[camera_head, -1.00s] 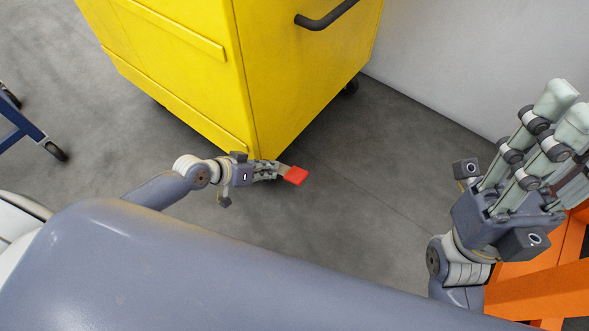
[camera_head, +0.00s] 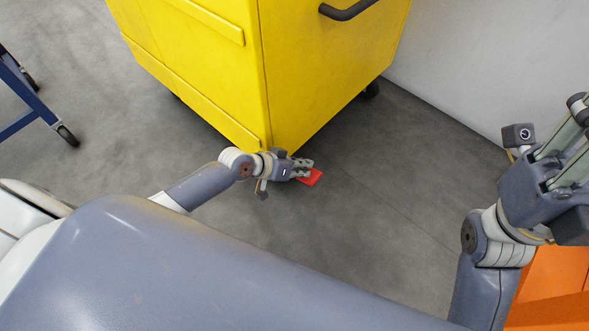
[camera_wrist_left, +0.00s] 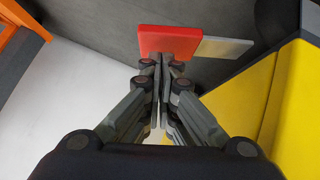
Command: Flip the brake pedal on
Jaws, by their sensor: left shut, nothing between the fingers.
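The red brake pedal (camera_head: 312,178) sticks out low beside the near bottom corner of the yellow cart (camera_head: 330,85). In the left wrist view the pedal (camera_wrist_left: 168,40) is a flat red plate on a grey metal bar (camera_wrist_left: 224,47). My left gripper (camera_head: 308,170) is shut and empty, with its fingertips at the pedal. In the left wrist view its fingertips (camera_wrist_left: 160,62) overlap the pedal's near edge; I cannot tell whether they touch. My right gripper (camera_head: 580,130) is raised at the right, and its fingertips are cut off by the frame edge.
A blue frame on casters (camera_head: 38,105) stands at the far left. A pale wall (camera_head: 490,60) rises behind the cart. An orange structure (camera_head: 548,285) is at the lower right. Grey floor (camera_head: 375,215) lies clear between the cart and my right arm.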

